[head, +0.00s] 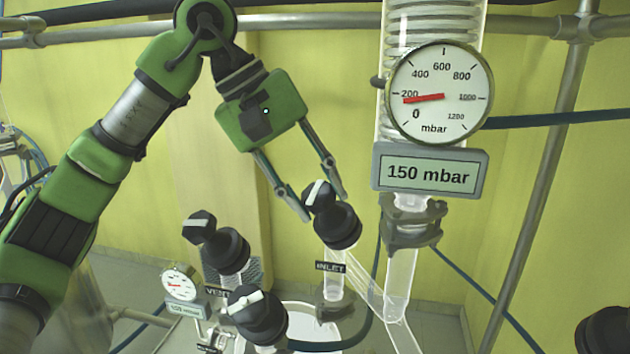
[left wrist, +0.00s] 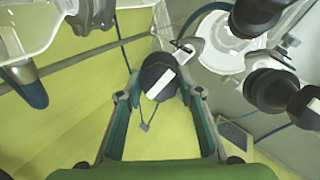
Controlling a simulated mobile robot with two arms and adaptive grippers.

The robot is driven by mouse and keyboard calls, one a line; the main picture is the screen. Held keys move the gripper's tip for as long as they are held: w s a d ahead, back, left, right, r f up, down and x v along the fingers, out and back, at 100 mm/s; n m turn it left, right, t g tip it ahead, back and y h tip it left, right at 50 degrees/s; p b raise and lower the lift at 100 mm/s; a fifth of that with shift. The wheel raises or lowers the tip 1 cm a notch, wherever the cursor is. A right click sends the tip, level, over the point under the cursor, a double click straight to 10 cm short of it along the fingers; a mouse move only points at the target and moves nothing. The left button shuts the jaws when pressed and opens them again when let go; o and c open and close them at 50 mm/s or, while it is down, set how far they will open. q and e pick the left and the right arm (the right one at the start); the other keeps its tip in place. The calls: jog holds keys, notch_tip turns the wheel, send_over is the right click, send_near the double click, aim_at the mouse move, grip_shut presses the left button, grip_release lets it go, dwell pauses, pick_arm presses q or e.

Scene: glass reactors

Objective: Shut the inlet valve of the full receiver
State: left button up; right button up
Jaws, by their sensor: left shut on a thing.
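The inlet valve is a black knob (head: 338,225) with a white bar on its cap, above a glass tube with an INLET label (head: 331,267). My left gripper (head: 322,207) comes down from above with its two fingers shut on the knob's cap. In the left wrist view the knob (left wrist: 160,80) sits between the fingertips (left wrist: 158,95). Below the tube, a glass receiver (head: 318,312) shows only in part at the bottom of the head view. Its fill level is hard to tell. My right gripper is not in view.
A second black knob (head: 228,250) by a VENT label and a third black knob (head: 257,312) stand close by on the left. A dial gauge (head: 440,92) with a 150 mbar display (head: 430,172) hangs on the right. A metal frame post (head: 535,200) stands farther right.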

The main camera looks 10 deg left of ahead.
pick_arm(q)
jog(key=m+y, duration=0.1)
jog(key=m, duration=0.2)
jog(key=shift+m, duration=0.3)
jog(key=m, duration=0.3)
jog(key=shift+y, duration=0.4)
jog(key=m, duration=0.3)
jog(key=shift+m+y, duration=0.8)
jog(key=shift+m, duration=1.3)
jog(key=o, duration=1.1)
jog(key=shift+t, duration=0.3)
jog(key=shift+r, duration=0.1)
